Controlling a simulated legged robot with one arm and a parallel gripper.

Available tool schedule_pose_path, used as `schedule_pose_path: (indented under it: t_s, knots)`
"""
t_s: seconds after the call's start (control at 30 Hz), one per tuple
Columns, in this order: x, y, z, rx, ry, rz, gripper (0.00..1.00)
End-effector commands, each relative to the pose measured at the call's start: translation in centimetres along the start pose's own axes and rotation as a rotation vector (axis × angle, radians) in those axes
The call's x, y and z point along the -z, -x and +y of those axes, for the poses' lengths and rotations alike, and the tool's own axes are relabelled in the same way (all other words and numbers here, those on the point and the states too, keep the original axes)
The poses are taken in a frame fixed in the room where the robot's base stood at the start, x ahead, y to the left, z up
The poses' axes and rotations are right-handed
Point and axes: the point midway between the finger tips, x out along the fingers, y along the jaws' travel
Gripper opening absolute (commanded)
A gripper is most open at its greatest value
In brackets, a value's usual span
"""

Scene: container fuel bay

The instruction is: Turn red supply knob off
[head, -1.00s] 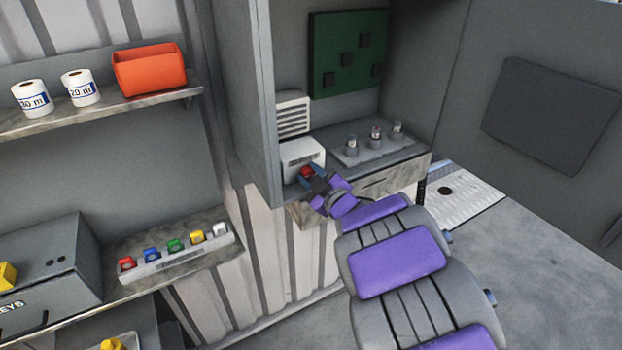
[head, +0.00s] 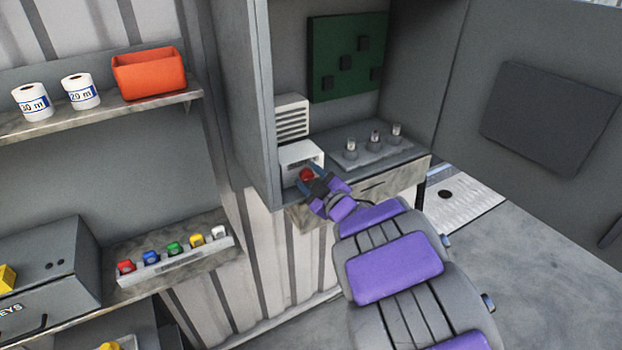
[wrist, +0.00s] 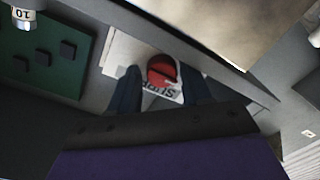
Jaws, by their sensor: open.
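The red supply knob (head: 306,174) sits on the front of a small white box (head: 294,155) inside the grey cabinet. In the wrist view the red knob (wrist: 161,70) is round with a dark line across it, and part of a printed label shows below it on the white panel. My gripper (head: 311,177) is open in front of the box. In the wrist view its two dark fingers (wrist: 160,85) stand either side of the knob's lower part, with gaps visible. I cannot tell whether the fingertips reach past the knob's face.
The cabinet's side wall (head: 240,100) stands close left of the box. A grey strip with small clear-topped fittings (head: 375,145) lies on the shelf to the right. A green board (head: 347,55) hangs behind.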

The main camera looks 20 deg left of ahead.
Motion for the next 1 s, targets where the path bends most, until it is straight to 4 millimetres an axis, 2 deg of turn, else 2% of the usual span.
schedule_pose_path:
  t_s: [0.17, 0.37, 1.0]
  knots:
    - [-0.40, 0.04, -0.50, 0.012, -0.014, -0.009, 0.60]
    - [-0.22, 0.03, -0.40, 0.014, -0.122, -0.004, 0.60]
    - [-0.17, 0.07, -0.01, 0.015, -0.696, 0.025, 0.60]
